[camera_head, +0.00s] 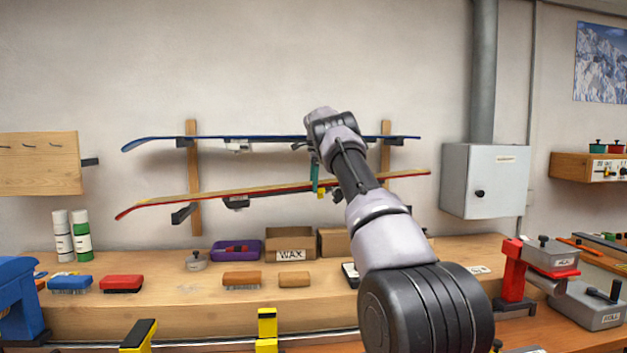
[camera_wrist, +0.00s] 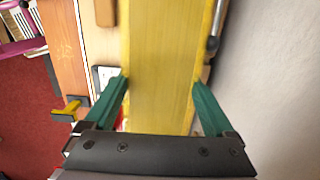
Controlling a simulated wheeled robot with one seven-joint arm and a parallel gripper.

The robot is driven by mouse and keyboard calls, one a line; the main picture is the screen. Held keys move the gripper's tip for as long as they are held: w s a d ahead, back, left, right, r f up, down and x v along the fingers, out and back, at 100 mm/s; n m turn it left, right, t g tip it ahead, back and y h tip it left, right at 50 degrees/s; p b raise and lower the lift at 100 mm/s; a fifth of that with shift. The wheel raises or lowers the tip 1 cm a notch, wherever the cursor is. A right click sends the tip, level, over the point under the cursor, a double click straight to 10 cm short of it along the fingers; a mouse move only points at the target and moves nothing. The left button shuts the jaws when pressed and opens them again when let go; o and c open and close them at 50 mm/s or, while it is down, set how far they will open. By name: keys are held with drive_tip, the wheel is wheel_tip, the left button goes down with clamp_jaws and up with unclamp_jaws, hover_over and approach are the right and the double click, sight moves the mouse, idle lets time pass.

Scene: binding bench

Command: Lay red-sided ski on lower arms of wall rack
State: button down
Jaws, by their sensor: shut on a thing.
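The red-sided ski (camera_head: 275,188), with a yellow-tan top and a red edge, runs across the wall rack (camera_head: 194,222) in the head view, its left tip lower than its right end. My gripper (camera_head: 316,176) is shut on it near mid-length, with one teal finger showing. In the wrist view the yellow ski face (camera_wrist: 160,50) lies between both teal fingers (camera_wrist: 160,85). The left lower arm (camera_head: 183,214) shows just under the ski; I cannot tell whether they touch. My arm hides much of the right side of the rack.
A blue ski (camera_head: 260,138) lies on the upper arms, close above. Below, the wooden bench (camera_head: 200,305) holds a WAX box (camera_head: 291,244), a purple tray (camera_head: 236,250), brushes and spray cans (camera_head: 81,235). A grey metal box (camera_head: 485,180) is on the wall at right.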

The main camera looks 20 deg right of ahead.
wheel_tip(320, 180, down, 8)
idle(0.8)
drive_tip(key=shift+f, duration=0.25)
idle(0.7)
unclamp_jaws()
drive_tip(key=shift+s+f, duration=0.1)
